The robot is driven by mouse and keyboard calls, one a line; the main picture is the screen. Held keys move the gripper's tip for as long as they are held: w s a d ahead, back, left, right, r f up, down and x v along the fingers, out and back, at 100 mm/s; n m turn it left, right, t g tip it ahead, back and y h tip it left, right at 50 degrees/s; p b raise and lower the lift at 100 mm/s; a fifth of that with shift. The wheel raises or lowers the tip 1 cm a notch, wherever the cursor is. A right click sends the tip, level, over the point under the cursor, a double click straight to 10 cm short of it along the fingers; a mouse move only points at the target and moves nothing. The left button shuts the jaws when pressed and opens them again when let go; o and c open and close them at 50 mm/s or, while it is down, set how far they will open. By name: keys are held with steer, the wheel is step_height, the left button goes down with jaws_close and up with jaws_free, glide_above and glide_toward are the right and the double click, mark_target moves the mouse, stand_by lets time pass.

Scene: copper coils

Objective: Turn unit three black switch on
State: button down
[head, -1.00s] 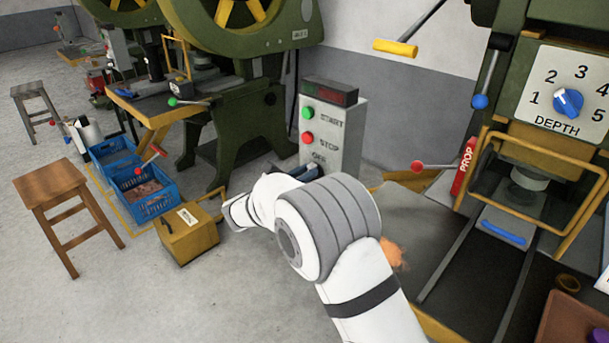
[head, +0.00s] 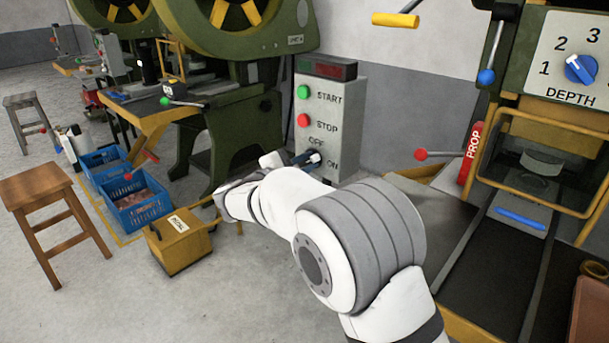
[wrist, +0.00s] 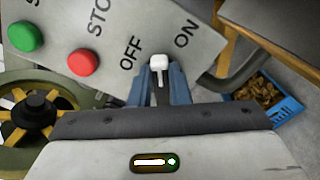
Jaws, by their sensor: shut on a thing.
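The grey control box (head: 343,125) has a green START button (head: 303,92), a red STOP button (head: 303,120) and OFF and ON labels below. A small light-tipped switch lever (wrist: 159,62) stands between the OFF and ON labels in the wrist view. It also shows in the head view (head: 315,158). My gripper (wrist: 159,80) is shut on this lever, with one blue finger on each side. In the head view my gripper (head: 302,158) is at the lower part of the panel. The lever's base is hidden, and I cannot tell which setting it is in.
A green press (head: 245,130) stands behind, left of the box. A yellow case (head: 180,240), blue crates (head: 140,205) and a wooden stool (head: 40,190) stand on the floor at left. Another press with a DEPTH dial (head: 580,69) is at right. My arm fills the lower middle.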

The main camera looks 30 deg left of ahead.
steer(key=m+b, duration=0.3)
steer(key=b, duration=0.1)
steer(key=f+m+b, duration=0.1)
steer(key=m+b, duration=0.3)
steer(key=shift+d+f, duration=0.2)
stand_by(0.4)
steer(key=c, duration=1.4)
jaws_free()
steer(key=shift+r, duration=0.1)
steer(key=shift+o, duration=0.2)
steer(key=p+v, duration=0.2)
steer(key=v, duration=0.6)
